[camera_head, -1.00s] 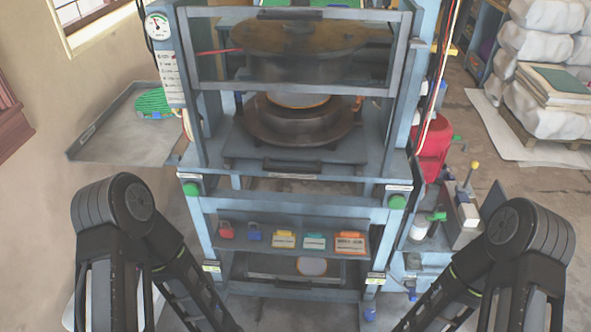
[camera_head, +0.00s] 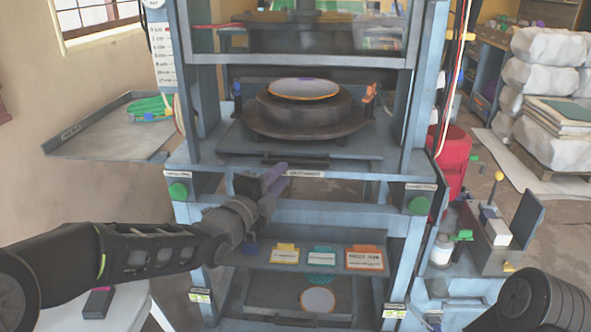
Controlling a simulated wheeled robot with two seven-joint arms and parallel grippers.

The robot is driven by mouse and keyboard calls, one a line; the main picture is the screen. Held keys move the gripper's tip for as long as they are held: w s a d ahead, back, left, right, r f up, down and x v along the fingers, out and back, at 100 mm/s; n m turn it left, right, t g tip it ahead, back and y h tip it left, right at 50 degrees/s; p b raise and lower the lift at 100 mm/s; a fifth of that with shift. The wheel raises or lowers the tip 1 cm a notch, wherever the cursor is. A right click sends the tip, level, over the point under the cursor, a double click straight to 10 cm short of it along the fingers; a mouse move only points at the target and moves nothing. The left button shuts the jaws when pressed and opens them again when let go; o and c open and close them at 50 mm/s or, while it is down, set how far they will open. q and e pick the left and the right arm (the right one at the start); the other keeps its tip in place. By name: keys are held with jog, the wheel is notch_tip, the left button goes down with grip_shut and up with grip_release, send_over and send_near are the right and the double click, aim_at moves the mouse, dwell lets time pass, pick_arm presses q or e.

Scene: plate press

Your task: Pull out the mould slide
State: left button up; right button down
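The mould slide (camera_head: 225,138) is a flat grey plate inside the blue press frame. It carries a dark round mould (camera_head: 300,119) with an orange-rimmed disc (camera_head: 303,89) on top. A dark handle (camera_head: 295,158) runs along the slide's front edge. My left gripper (camera_head: 276,177) is in front of the press, just below and left of the handle, near the label on the frame. It looks apart from the handle, but I cannot be sure. Its fingers are too small and foreshortened to show whether they are open or shut. My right gripper is out of view; only part of that arm shows.
Green buttons (camera_head: 178,190) sit at both front corners of the press. A lower shelf (camera_head: 300,262) holds coloured tags. A grey side tray (camera_head: 100,140) juts out left, and a red container (camera_head: 452,160) stands right. A white surface (camera_head: 125,308) lies below my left arm.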

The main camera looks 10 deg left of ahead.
aim_at(294, 164)
pick_arm(q)
jog(key=shift+m, duration=0.5)
jog(key=shift+x, duration=3.95)
grip_shut()
jog(key=shift+f, duration=0.1)
